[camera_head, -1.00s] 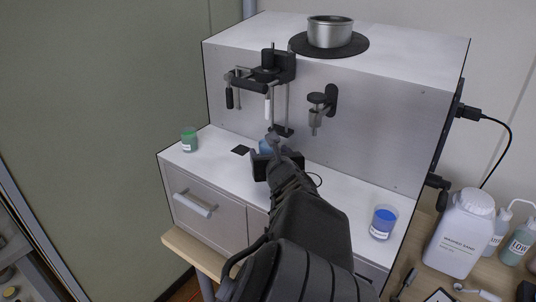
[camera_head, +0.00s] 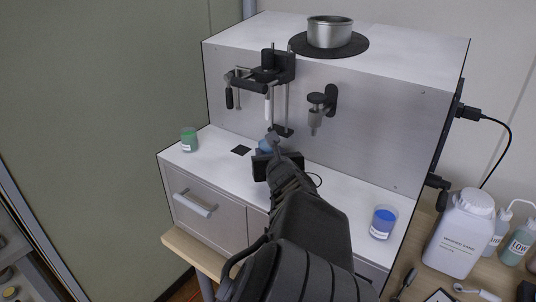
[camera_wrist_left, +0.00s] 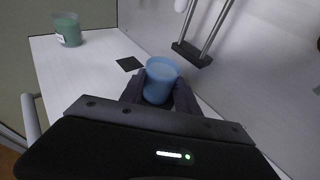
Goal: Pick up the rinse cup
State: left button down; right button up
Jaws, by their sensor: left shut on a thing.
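The rinse cup, a light blue cup (camera_wrist_left: 161,78), stands upright between the two dark fingers of my left gripper (camera_wrist_left: 160,92) in the left wrist view. The gripper is shut on it. In the head view my left gripper (camera_head: 268,145) reaches over the white counter and hides most of the cup (camera_head: 264,146). I cannot tell whether the cup's base touches the counter. My right gripper is not in view.
A green cup (camera_head: 189,140) stands at the counter's left end. A cup of darker blue liquid (camera_head: 383,222) stands at the right. A black square pad (camera_head: 241,150) lies left of the gripper. Probe holders (camera_head: 268,75) hang on the analyser wall behind.

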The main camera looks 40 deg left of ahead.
pick_arm(q)
jog(key=shift+r, duration=0.25)
jog(key=shift+r+p, duration=1.35)
jog(key=shift+r, duration=0.35)
jog(key=shift+s+d+f, duration=0.2)
jog(key=shift+d, duration=0.05)
jog(key=s+d+p, duration=0.3)
jog(key=s+d, duration=0.7)
jog(key=shift+d+r, duration=0.1)
jog(key=shift+d, duration=0.05)
jog(key=shift+s+d+f+b, duration=0.15)
jog(key=shift+d+f+b, duration=0.1)
jog(key=shift+b, duration=0.1)
jog(key=shift+b+v, duration=0.85)
jog(key=shift+v, duration=0.25)
